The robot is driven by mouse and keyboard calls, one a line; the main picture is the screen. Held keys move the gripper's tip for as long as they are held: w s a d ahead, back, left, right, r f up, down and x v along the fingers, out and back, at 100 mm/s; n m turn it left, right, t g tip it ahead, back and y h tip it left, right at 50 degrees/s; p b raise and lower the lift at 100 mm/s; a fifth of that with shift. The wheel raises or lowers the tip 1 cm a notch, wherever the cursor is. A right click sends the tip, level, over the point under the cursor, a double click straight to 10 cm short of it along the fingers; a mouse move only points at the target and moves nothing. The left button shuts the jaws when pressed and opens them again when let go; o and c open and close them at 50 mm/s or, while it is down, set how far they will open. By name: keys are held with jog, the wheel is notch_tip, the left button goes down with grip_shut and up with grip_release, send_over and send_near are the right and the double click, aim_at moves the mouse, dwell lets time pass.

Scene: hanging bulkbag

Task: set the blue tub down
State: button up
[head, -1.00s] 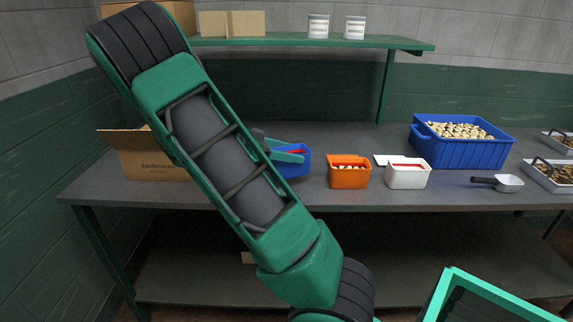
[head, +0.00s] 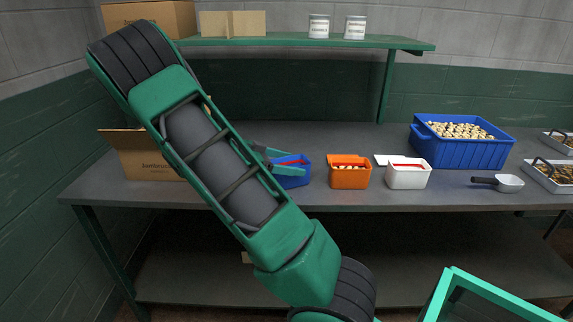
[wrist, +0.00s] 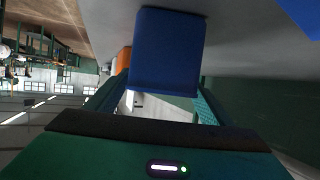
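The small blue tub (head: 292,180) is at the bench's left half, left of the orange tub. A strip of red shows at its top. Its base looks level with the orange tub's base, at or very near the bench top; I cannot see whether any gap remains. My gripper (head: 288,164) reaches it from the left with its green fingers at the upper part of the tub. In the wrist view the blue tub (wrist: 167,55) fills the space between the fingertips, and my gripper (wrist: 165,85) is shut on it. My arm hides part of the left side.
An orange tub (head: 349,176) and a white tub (head: 407,178) stand to the right on the bench (head: 445,192). A large blue crate (head: 465,153), a scoop (head: 502,183) and metal trays lie farther right. An open cardboard box (head: 150,163) is at left. A shelf (head: 300,42) hangs above.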

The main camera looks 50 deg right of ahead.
jog(key=v, duration=1.2)
dwell(0.4)
